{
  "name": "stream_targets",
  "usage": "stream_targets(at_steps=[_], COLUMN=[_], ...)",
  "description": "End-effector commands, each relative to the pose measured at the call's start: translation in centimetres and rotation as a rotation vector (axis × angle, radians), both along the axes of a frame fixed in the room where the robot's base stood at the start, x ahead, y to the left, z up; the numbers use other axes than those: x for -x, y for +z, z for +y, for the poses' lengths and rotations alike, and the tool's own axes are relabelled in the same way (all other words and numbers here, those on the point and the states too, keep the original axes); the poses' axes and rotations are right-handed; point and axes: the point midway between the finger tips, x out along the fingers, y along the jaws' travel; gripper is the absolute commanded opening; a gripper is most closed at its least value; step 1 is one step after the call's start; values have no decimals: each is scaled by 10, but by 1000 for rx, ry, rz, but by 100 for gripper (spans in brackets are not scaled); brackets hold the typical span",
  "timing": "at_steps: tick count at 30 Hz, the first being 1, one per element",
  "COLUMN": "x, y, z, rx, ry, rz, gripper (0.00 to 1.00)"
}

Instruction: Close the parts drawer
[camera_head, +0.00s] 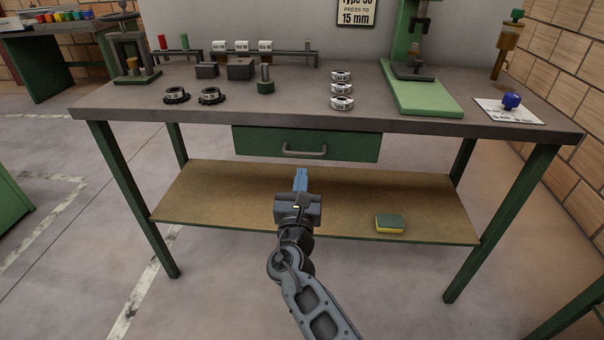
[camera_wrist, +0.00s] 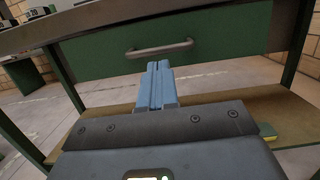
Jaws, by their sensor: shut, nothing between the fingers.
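The parts drawer (camera_head: 340,147) is a green front with a grey bar handle (camera_head: 304,151), set under the middle of the workbench top. How far it stands out is hard to tell from here. In the wrist view the drawer front (camera_wrist: 225,45) and its handle (camera_wrist: 160,49) show ahead of my fingers. My gripper (camera_head: 301,174) has blue fingers shut together and empty. It is just below and in front of the handle, apart from it as far as I can see. In the wrist view the fingertips (camera_wrist: 157,66) appear just below the handle.
The workbench top (camera_head: 400,117) holds bearings, gears, a green press and a blue-knobbed stamp. A lower shelf (camera_head: 340,215) carries a green and yellow sponge (camera_head: 389,224). Green table legs stand at both sides. The floor in front is clear.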

Motion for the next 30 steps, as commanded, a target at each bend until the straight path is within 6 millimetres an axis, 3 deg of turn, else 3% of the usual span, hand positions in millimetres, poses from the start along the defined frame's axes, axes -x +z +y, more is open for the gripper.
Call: stream_targets(at_steps=[15, 25, 30], x=[82, 94, 116], y=[-15, -18, -48], z=[3, 2, -21], rx=[-1, -6, -137], ry=[2, 3, 12], rz=[1, 5, 95], gripper=[0, 0, 0])
